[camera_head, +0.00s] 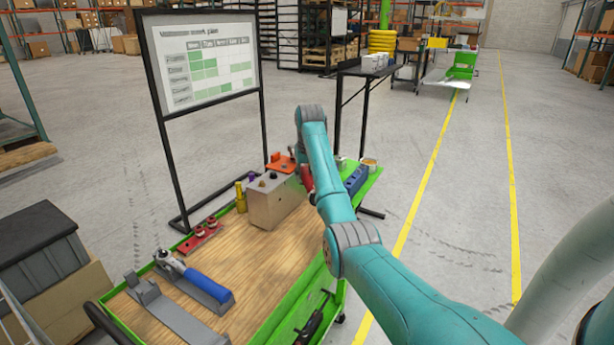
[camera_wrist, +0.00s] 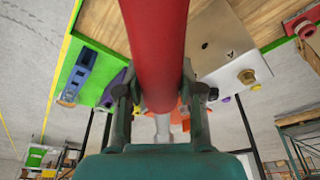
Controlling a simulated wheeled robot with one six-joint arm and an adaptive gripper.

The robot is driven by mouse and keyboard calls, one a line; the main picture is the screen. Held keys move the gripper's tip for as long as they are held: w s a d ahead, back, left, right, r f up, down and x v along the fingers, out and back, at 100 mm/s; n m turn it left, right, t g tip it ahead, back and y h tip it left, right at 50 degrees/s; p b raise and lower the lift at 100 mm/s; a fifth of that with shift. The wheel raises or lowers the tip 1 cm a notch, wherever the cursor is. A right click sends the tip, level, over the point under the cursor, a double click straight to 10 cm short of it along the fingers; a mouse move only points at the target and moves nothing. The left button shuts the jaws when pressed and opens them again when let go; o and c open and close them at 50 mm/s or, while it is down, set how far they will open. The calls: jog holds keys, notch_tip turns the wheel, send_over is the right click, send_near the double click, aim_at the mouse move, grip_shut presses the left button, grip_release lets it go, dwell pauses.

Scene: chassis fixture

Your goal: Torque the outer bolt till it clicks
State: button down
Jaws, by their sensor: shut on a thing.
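My gripper (camera_wrist: 160,100) is shut on a red cylindrical tool (camera_wrist: 155,45). In the wrist view the tool runs up out of the picture, and a pale shank shows below it. The block carries small bolt-like heads (camera_head: 262,183) on top. One bolt head (camera_wrist: 247,77) shows on the block in the wrist view. I cannot tell which is the outer bolt, or whether the tool touches one.
A blue-handled wrench (camera_head: 207,284) lies in a grey cradle on the wooden cart top (camera_head: 255,262). A red holder (camera_head: 200,238) and yellow cylinder (camera_head: 240,197) stand left of the block. A blue fixture (camera_head: 355,180) is at right. A whiteboard (camera_head: 202,60) stands behind.

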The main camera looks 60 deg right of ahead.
jog(key=shift+w+a, duration=0.15)
jog(key=shift+w+a, duration=0.2)
jog(key=shift+w+a+r+m, duration=0.1)
jog(key=shift+w+a+m, duration=0.45)
jog(key=shift+w+m, duration=0.15)
dwell(1.0)
jog(key=shift+v, duration=0.95)
dwell(0.7)
jog(key=shift+w+d+r, duration=0.1)
jog(key=shift+r, duration=2.45)
